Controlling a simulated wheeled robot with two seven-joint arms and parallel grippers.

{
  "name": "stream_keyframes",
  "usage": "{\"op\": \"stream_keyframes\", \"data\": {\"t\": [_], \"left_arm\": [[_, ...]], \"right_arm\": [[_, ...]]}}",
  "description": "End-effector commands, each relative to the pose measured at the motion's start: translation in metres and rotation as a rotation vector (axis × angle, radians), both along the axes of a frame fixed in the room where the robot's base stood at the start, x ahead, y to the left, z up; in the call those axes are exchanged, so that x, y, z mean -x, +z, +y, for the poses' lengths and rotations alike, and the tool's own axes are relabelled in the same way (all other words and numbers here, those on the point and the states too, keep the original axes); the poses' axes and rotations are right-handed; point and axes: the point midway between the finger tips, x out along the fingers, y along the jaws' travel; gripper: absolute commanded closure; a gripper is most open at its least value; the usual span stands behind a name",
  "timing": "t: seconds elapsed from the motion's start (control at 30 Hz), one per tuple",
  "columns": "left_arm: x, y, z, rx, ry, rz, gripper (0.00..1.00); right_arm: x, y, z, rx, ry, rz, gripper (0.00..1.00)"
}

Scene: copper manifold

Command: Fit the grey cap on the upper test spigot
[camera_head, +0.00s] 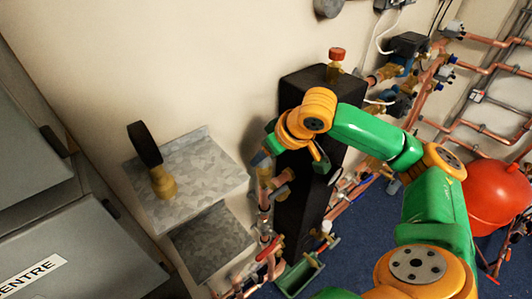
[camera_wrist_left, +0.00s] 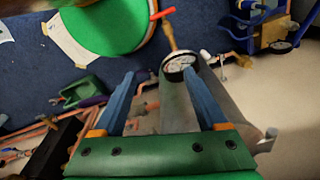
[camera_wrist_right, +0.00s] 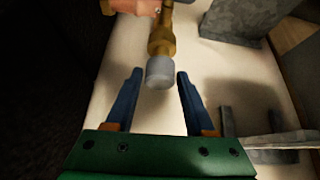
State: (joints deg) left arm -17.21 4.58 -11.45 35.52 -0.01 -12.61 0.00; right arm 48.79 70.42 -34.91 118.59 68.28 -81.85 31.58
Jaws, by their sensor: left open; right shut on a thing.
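The grey cap (camera_wrist_right: 160,72) is in the right wrist view, between the fingertips of my right gripper (camera_wrist_right: 160,82), which is shut on it. A brass spigot (camera_wrist_right: 162,38) is in line with the cap, directly behind it; I cannot tell whether the cap is fully seated. In the head view my right gripper (camera_head: 268,152) is at the pipework left of the black column; the cap is too small to make out there. My left gripper (camera_wrist_left: 158,72) shows only in the left wrist view, open and empty.
A grey metal shelf (camera_head: 215,160) on the wall, left of my right gripper, bears a brass-and-black object (camera_head: 162,183). A black column (camera_head: 297,215) stands beside the pipes. A round gauge (camera_wrist_left: 178,65) lies beyond my left fingertips. A red vessel (camera_head: 490,200) is at right.

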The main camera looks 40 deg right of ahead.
Motion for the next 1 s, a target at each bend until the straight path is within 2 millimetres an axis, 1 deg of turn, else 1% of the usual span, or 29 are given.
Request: {"op": "stream_keyframes", "data": {"t": [1.0], "left_arm": [[0.000,-0.010,0.000,0.000,0.000,0.000,0.25]], "right_arm": [[0.000,-0.016,0.000,0.000,0.000,-0.001,0.98]]}}
